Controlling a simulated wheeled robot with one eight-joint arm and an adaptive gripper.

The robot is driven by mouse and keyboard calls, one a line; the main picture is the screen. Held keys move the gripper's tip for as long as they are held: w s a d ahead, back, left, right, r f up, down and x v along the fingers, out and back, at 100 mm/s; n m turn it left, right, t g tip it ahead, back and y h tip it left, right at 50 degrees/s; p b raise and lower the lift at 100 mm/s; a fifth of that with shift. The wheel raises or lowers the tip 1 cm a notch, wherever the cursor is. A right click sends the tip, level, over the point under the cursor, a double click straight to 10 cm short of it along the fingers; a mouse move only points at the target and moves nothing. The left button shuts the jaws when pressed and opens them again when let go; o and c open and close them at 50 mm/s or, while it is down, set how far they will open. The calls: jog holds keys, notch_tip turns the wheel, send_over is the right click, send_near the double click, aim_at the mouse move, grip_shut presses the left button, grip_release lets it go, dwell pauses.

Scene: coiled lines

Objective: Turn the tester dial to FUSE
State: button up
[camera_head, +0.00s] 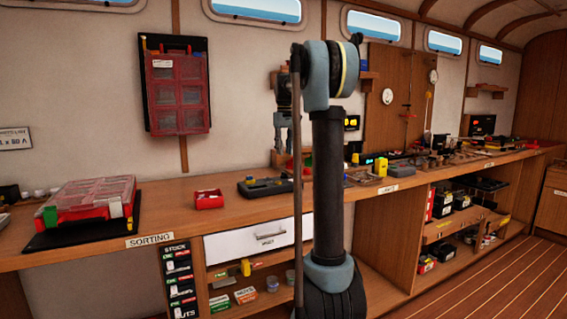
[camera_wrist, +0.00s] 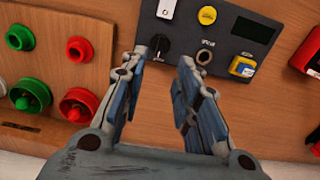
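The tester is a dark grey panel (camera_wrist: 232,32) in the wrist view. Its black dial (camera_wrist: 160,45) has a white mark and sits near the panel's lower left corner. The lettering around the dial is too small to read. My gripper (camera_wrist: 164,60) is open, with its two fingers apart and nothing between them. Its fingertips show just below the dial in the picture; I cannot tell whether they touch it. In the head view a dark grey box on the bench (camera_head: 262,187), probably the tester, lies beneath my gripper (camera_head: 286,150), partly behind my arm.
A ring-shaped socket (camera_wrist: 204,57), a yellow button (camera_wrist: 207,15) and a yellow-and-blue part (camera_wrist: 243,66) sit close to the dial. A wooden board (camera_wrist: 68,12) with red and green knobs stands left. A small red bin (camera_head: 208,199) is on the bench (camera_head: 170,206).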

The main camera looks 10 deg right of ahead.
jog(key=shift+r, duration=1.25)
jog(key=shift+s, duration=0.1)
jog(key=s+f+m+t, duration=0.1)
jog(key=s+f, duration=0.5)
jog(key=s, duration=0.7)
jog(key=s+f+m, duration=0.1)
jog(key=s+f, duration=0.4)
jog(key=s, duration=0.9)
jog(key=s+f+m+t, duration=0.1)
jog(key=s+f, duration=1.6)
jog(key=f, duration=0.3)
jog(key=shift+m, duration=0.3)
jog(key=shift+w+f, duration=0.25)
jog(key=shift+w, duration=0.15)
